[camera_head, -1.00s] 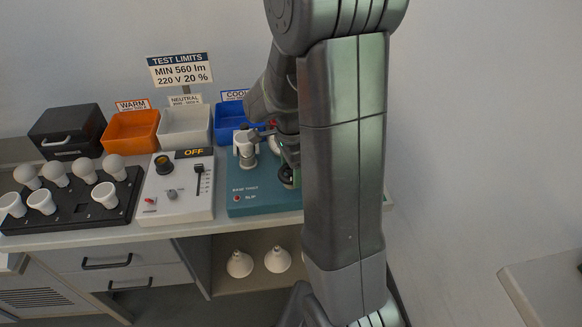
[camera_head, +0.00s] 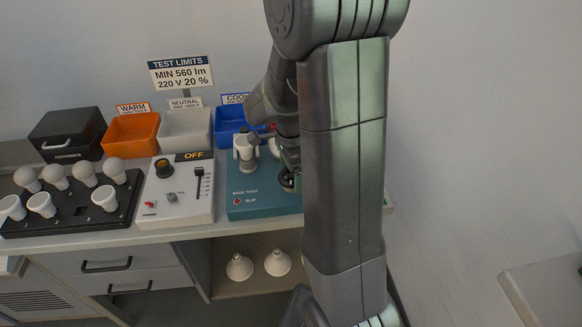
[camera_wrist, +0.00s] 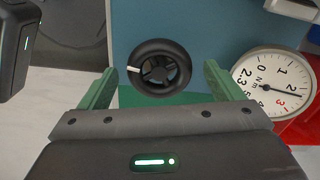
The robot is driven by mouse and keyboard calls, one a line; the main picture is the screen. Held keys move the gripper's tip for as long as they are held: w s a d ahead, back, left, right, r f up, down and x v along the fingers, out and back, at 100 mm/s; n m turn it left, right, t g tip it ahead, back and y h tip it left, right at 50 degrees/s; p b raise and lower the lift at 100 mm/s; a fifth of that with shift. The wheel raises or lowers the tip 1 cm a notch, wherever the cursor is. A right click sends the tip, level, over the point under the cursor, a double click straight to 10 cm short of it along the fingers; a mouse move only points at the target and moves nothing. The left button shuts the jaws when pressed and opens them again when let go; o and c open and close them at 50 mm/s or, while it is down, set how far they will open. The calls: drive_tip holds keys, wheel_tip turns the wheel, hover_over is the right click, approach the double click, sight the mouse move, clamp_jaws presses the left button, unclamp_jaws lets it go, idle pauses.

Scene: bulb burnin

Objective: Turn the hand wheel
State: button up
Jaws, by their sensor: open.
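The hand wheel (camera_wrist: 159,85) is a black ring with spokes and a pale mark on its left rim. In the wrist view it lies between the fingers of my gripper (camera_wrist: 162,88), which is open with its green fingertips apart on either side. I see no finger touching the wheel. The wheel is mounted on the teal base torque unit (camera_head: 245,197). In the head view my arm hides most of the wheel and my gripper. A round dial gauge (camera_wrist: 272,86), marked N m, is right of the wheel in the wrist view.
Left of the teal unit stands a white test box (camera_head: 178,207) with a slider and an OFF display. A black rack (camera_head: 80,211) with several bulbs is farther left. Orange (camera_head: 132,137), white (camera_head: 184,133) and blue (camera_head: 229,123) bins line the back.

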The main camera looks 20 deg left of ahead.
sight(291, 175)
wheel_tip(291, 175, up, 14)
idle(0.5)
drive_tip(key=shift+f, duration=0.15)
wheel_tip(291, 175, down, 14)
drive_tip(key=shift+r, duration=0.1)
idle(0.6)
